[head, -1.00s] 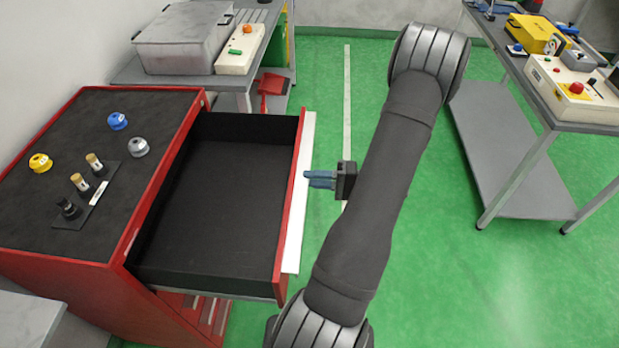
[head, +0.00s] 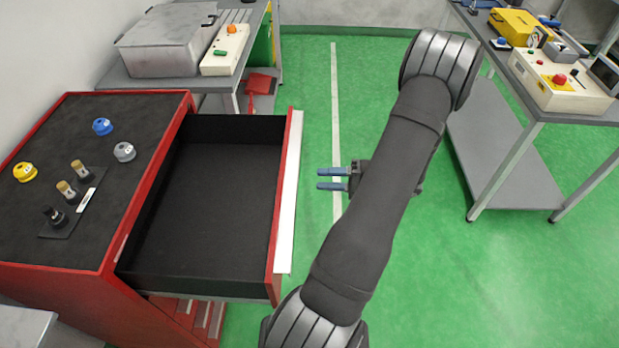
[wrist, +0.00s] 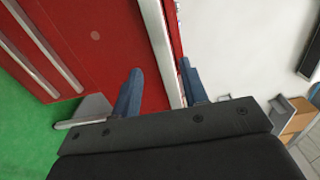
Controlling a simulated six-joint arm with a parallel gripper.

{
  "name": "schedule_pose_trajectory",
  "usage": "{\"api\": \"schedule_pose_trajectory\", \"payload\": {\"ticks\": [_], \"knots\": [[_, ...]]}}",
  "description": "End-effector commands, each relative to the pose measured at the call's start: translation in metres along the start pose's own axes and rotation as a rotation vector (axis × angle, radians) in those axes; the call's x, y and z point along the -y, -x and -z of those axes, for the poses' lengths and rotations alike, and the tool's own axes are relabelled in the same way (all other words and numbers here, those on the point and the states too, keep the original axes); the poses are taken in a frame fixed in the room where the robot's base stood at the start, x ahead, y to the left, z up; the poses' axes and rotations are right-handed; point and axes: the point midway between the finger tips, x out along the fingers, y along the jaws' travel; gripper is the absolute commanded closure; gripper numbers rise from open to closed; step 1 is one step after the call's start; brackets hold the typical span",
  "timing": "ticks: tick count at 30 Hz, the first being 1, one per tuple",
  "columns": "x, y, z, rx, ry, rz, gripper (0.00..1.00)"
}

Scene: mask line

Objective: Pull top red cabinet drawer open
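The red cabinet (head: 150,190) stands at the left in the head view. Its top drawer (head: 215,205) is pulled far out to the right and its black inside is empty. A pale handle strip (head: 289,200) runs along the top of the red drawer front. My gripper (head: 325,179) is to the right of the drawer front, apart from it, with its two blue fingers spread and nothing between them. In the wrist view my open fingers (wrist: 163,92) point toward the red front and the pale handle strip (wrist: 158,45).
On the cabinet top are yellow, blue and grey knobs (head: 123,152) and a plate with small cylinders (head: 68,205). A bench with a grey case (head: 165,40) stands behind. Another bench (head: 500,160) is at the right. Green floor is free between them.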

Motion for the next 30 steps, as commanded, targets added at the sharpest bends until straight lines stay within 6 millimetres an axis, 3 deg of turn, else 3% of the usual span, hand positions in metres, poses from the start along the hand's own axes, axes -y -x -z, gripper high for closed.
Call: {"api": "schedule_pose_trajectory", "payload": {"ticks": [6, 12, 18, 30], "knots": [[-0.001, 0.056, 0.000, -0.003, 0.000, -0.001, 0.60], [-0.001, 0.093, 0.000, -0.001, 0.000, -0.001, 0.60], [-0.001, 0.109, 0.000, 0.002, -0.002, 0.000, 0.60], [-0.001, 0.110, 0.000, 0.002, -0.002, 0.000, 0.60]]}}
